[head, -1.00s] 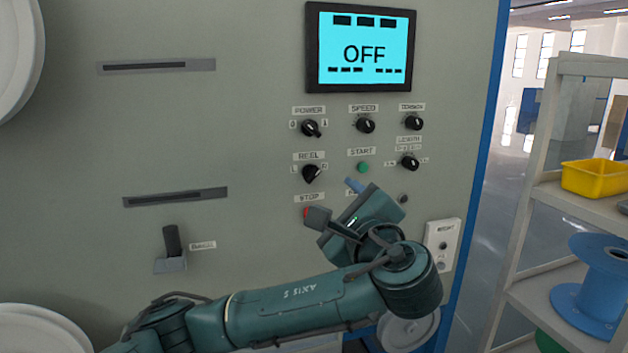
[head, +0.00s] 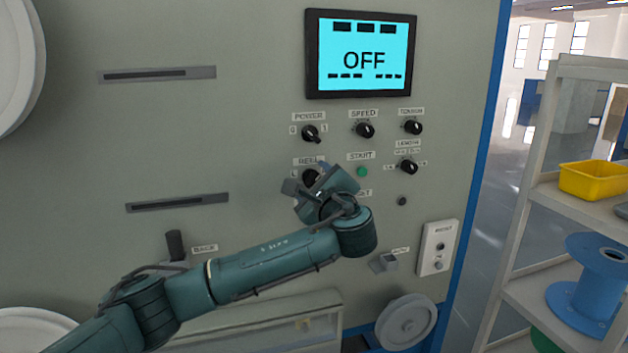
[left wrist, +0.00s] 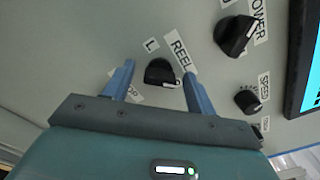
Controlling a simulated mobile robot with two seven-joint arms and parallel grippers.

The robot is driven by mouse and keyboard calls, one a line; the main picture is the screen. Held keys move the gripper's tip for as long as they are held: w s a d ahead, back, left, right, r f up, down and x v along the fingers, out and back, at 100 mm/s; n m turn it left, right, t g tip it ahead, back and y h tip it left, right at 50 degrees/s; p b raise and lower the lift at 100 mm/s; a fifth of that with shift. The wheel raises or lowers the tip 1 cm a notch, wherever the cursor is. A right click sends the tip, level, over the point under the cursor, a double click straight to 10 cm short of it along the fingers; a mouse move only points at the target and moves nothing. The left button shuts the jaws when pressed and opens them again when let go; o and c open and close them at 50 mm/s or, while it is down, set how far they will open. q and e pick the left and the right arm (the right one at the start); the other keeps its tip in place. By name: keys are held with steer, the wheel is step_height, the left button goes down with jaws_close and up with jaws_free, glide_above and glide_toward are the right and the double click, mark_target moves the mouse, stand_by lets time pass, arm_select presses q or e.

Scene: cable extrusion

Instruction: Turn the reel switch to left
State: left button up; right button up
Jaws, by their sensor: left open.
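The reel switch (head: 311,176) is a black knob on the grey panel below the power knob, partly hidden by my gripper in the head view. In the left wrist view the reel switch (left wrist: 160,71) shows between the "L" and "R" labels, with its white mark on the R side. My left gripper (head: 306,180) is at the switch. In the left wrist view its two blue fingers (left wrist: 159,72) are open, one on each side of the knob, with gaps visible. I cannot tell whether the tips reach the panel. My right gripper is not in view.
The power knob (head: 311,133), speed knob (head: 365,130) and green start button (head: 362,171) are close by on the panel. The screen (head: 362,55) above reads OFF. A shelf with a yellow bin (head: 593,181) and a blue spool (head: 588,282) stands at the right.

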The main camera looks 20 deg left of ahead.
arm_select(q)
steer(key=shift+c, duration=0.2)
steer(key=c, duration=0.9)
steer(key=shift+c, duration=0.2)
